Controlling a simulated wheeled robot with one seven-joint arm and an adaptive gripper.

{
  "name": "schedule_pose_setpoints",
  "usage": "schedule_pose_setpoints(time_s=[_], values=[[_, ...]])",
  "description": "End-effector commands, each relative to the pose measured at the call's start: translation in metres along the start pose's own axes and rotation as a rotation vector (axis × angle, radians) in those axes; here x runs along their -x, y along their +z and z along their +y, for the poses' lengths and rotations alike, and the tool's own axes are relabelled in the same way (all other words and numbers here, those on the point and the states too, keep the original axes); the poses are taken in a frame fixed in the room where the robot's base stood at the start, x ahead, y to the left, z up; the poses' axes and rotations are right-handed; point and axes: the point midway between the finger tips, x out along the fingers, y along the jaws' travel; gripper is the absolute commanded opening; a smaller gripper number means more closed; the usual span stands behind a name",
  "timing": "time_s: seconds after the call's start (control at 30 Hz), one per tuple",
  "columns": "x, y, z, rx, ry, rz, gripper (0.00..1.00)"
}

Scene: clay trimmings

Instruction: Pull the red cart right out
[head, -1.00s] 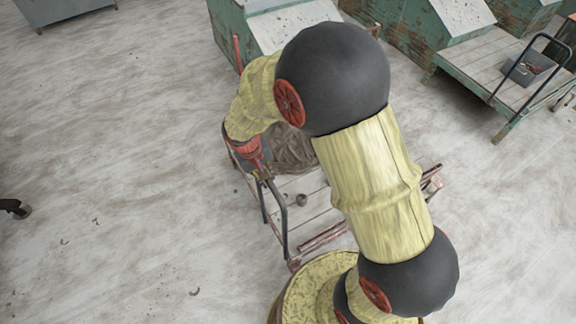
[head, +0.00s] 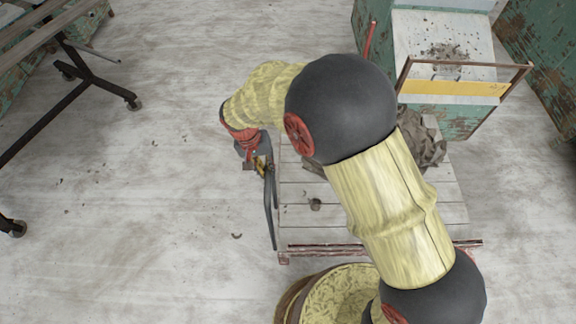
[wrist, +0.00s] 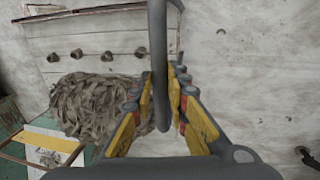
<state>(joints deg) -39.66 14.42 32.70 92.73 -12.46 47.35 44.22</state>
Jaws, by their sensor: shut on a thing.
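The red cart has a pale plank deck (head: 300,205) with a worn red frame along its near edge (head: 330,247). A grey-brown heap of clay trimmings (head: 425,148) lies on it, partly hidden by my arm; the heap also shows in the wrist view (wrist: 95,105). The cart's dark bar handle (head: 271,210) stands at the deck's left end. My gripper (head: 262,168) is shut on this handle. In the wrist view the yellow-padded fingers (wrist: 160,95) sit on both sides of the handle bar (wrist: 157,40).
A green machine (head: 470,118) with a pale sloped top stands behind the cart at right, close to a brown-framed barrier with a yellow band (head: 455,88). A dark-legged wheeled table (head: 85,75) stands at far left. The floor (head: 150,200) left of the cart is mostly clear.

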Motion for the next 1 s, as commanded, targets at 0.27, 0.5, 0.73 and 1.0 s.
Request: schedule_pose_setpoints(time_s=[0.27,0.5,0.73,1.0], values=[[0.006,0.0,-0.034,0.002,0.0,-0.001,0.0],[0.008,0.0,-0.042,0.0,0.001,-0.001,0.0],[0.008,0.0,-0.042,0.0,0.0,0.0,0.0],[0.008,-0.001,-0.042,0.0,0.0,0.0,0.27]])
